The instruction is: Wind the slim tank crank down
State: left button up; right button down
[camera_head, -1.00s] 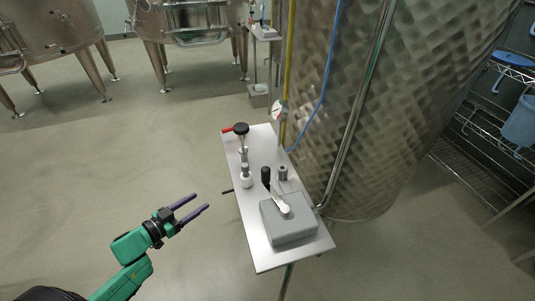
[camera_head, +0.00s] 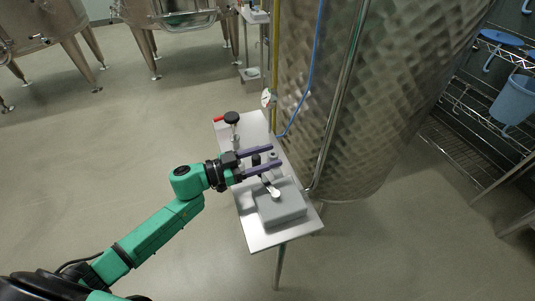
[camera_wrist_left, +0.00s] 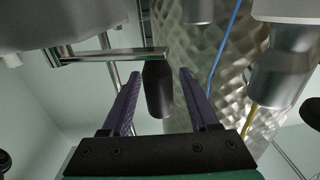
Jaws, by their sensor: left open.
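The slim tank (camera_head: 390,90) is a dimpled steel cylinder behind a small steel shelf (camera_head: 262,241). On the shelf sits a grey box (camera_head: 282,208) with a silver crank arm (camera_head: 270,187) and an upright black crank handle (camera_head: 256,159). My left gripper (camera_head: 276,157) reaches over the shelf from the left, its purple fingers open on either side of the handle. In the left wrist view the black handle (camera_wrist_left: 158,88) stands between the two fingers with gaps at both sides. The crank arm (camera_wrist_left: 110,54) also shows there. My right gripper is not in view.
A black-knobbed valve (camera_head: 232,118) with a red lever stands at the shelf's far end. A gauge (camera_head: 267,98) and a blue hose (camera_head: 305,85) run by the tank. A wire rack (camera_head: 475,125) stands at right.

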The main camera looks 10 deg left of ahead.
pick_arm(q)
jog(key=shift+d, duration=0.1)
grip_shut()
dwell(1.4)
